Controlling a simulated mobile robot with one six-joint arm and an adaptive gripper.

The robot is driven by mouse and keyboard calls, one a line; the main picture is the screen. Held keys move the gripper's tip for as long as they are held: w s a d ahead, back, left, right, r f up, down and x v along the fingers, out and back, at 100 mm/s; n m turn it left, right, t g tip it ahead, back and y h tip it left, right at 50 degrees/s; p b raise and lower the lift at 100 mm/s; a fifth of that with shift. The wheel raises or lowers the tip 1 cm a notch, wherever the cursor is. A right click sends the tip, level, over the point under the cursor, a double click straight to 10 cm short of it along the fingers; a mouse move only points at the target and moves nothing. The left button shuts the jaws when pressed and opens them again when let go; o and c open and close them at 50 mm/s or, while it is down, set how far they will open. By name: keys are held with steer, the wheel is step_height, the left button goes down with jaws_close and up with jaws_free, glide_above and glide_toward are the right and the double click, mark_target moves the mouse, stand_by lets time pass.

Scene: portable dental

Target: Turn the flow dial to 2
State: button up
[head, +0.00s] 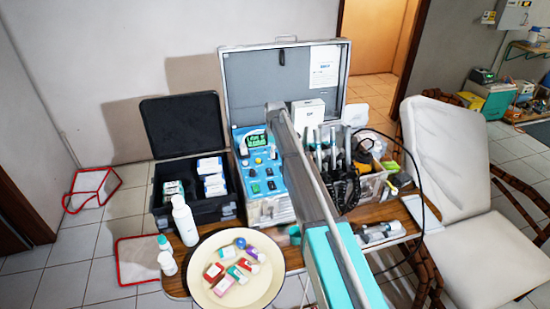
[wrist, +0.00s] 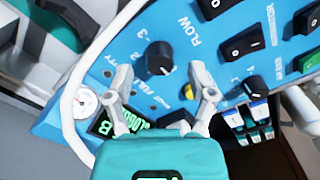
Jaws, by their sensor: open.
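The flow dial (wrist: 160,56) is a black round knob on the blue panel, close to the printed word FLOW in the wrist view. A 3 is legible near its upper left; its pointer setting is hard to read. My gripper (wrist: 161,80) is open, with one pale fingertip to the lower left of the knob and one to the lower right. No clear contact shows. In the head view the blue control panel (head: 258,163) stands in the open case, and my arm crosses in front, so the gripper cannot be made out.
A second black knob (wrist: 257,87), black switches (wrist: 241,41), a yellow button (wrist: 189,91) and a round gauge (wrist: 86,101) sit near the dial. A white tube curves at left. A round tray (head: 200,291) of small items and a black box (head: 195,205) stand beside the panel.

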steer(key=shift+f+b, duration=0.45)
steer(key=shift+f, duration=0.2)
steer(key=shift+c, duration=0.3)
jaws_close()
